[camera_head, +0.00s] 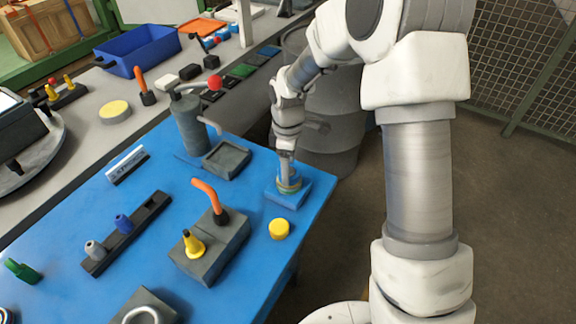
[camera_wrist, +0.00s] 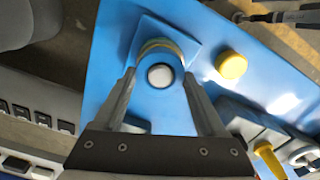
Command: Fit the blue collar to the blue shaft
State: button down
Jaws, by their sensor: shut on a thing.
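My gripper (camera_wrist: 160,78) points down over a square blue base plate (camera_head: 284,198) near the table's right edge. In the wrist view its fingers stand on both sides of a round pale shaft end (camera_wrist: 160,75). They are shut on what looks like the blue collar (camera_wrist: 160,59) around it, mostly hidden by the fingers. A yellowish ring (camera_wrist: 160,44) lies below at the base. The blue base plate (camera_wrist: 186,42) shows around it. I cannot tell how far down the collar sits.
A yellow disc (camera_head: 279,229) lies close in front of the base plate. A grey block with an orange handle (camera_head: 208,195) and yellow cone (camera_head: 194,244) stands to the left. A dark rack (camera_head: 130,237) holds a grey and a blue piece. A grey pump-like unit (camera_head: 190,125) stands behind.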

jog(key=shift+f, duration=0.4)
grip_release()
jog(key=shift+r, duration=0.1)
notch_tip(320, 180, up, 17)
jog(key=shift+r+p, duration=0.15)
jog(key=shift+p, duration=0.3)
jog(key=s+d+r+m+t, duration=0.2)
jog(key=s+d+r+m, duration=0.15)
jog(key=s, duration=0.25)
jog(key=s+d+r+m+t, duration=0.1)
jog(key=s+d+r+m, duration=0.25)
jog(key=s+r, duration=0.2)
jog(key=s+d+f+m+t, duration=0.1)
jog(key=s+d+m+t, duration=0.1)
jog(key=s+m, duration=0.6)
jog(key=s+d, duration=0.1)
jog(key=s, duration=0.3)
jog(key=shift+f+t, duration=0.2)
jog(key=shift+t, duration=0.1)
